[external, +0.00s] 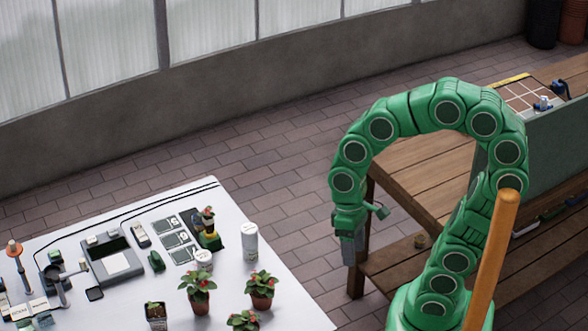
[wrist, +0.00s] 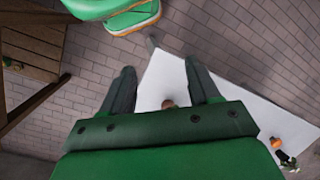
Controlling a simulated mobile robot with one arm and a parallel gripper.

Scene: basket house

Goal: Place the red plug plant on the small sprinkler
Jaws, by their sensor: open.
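Several potted plants with red spots stand on the white table (external: 285,300) in the external view: one at left (external: 198,281), one at right (external: 262,282) and one cut by the bottom edge (external: 243,319). I cannot tell which is the red plug plant. I cannot clearly make out the small sprinkler among the small items. My gripper (external: 348,252) hangs pointing down beyond the table's right edge, apart from the plants. In the wrist view its two fingers (wrist: 163,85) are spread, with a small brown round thing (wrist: 168,103) showing between them, partly hidden by my gripper body.
A wooden bench (external: 410,190) stands right of my gripper. Paved floor lies between.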

